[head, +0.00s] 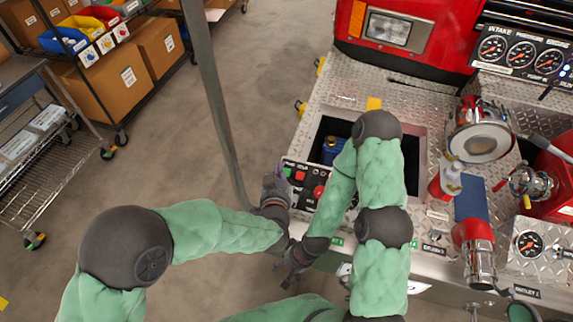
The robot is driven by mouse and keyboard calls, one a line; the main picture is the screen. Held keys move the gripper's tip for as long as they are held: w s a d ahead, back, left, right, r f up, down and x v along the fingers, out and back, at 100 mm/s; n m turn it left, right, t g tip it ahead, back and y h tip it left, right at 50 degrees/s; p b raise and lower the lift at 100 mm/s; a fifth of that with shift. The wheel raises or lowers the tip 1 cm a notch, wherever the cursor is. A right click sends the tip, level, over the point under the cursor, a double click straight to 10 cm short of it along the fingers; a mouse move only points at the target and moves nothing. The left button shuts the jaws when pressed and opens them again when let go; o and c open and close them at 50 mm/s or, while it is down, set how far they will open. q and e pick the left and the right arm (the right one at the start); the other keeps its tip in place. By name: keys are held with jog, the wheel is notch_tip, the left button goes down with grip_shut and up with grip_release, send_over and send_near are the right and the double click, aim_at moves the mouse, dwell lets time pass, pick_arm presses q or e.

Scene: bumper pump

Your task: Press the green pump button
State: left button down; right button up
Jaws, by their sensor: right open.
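The small control panel (305,183) sits at the left front corner of the truck's metal deck. The green pump button (288,172) is at its left end, with a red button (299,175) to its right and a larger red knob (318,191) further right. My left gripper (277,178) is at the panel's left edge, close beside the green button. Whether it touches the button cannot be told, nor whether its fingers are open. My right gripper (289,262) is open, below the panel in front of the truck's edge. My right arm hides part of the deck.
A blue container (332,150) stands in the deck recess behind the panel. Gauges (521,50), a large round metal fitting (479,138) and a red-and-chrome outlet (474,248) are at right. A grey pole (215,110) stands left of the truck. Shelves with boxes (112,85) are further left.

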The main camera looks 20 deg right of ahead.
aim_at(286, 168)
dwell(0.3)
pick_arm(q)
jog(key=w+f+b, duration=0.1)
jog(key=f+b, duration=0.1)
jog(key=w+d+f+b, duration=0.1)
jog(key=f+b, duration=0.1)
jog(key=d+f+b, duration=0.1)
jog(key=f+b, duration=0.1)
jog(key=shift+w+f, duration=0.2)
jog(key=shift+w, duration=0.2)
jog(key=shift+w+d+f+b, duration=0.25)
jog(key=shift+w+f+b, duration=0.15)
jog(key=shift+f+b, duration=0.15)
jog(key=shift+f, duration=0.15)
dwell(0.8)
jog(key=shift+w+d+f, duration=0.1)
jog(key=shift+w+f, duration=0.1)
jog(key=shift+w+d+f+b, duration=0.2)
jog(key=shift+f+b, duration=0.25)
jog(key=shift+b, duration=0.15)
dwell(0.8)
jog(key=shift+a+r, duration=0.1)
jog(key=shift+s+a+r+p, duration=0.2)
jog(key=shift+s+r+p, duration=0.2)
jog(key=shift+r+p, duration=0.35)
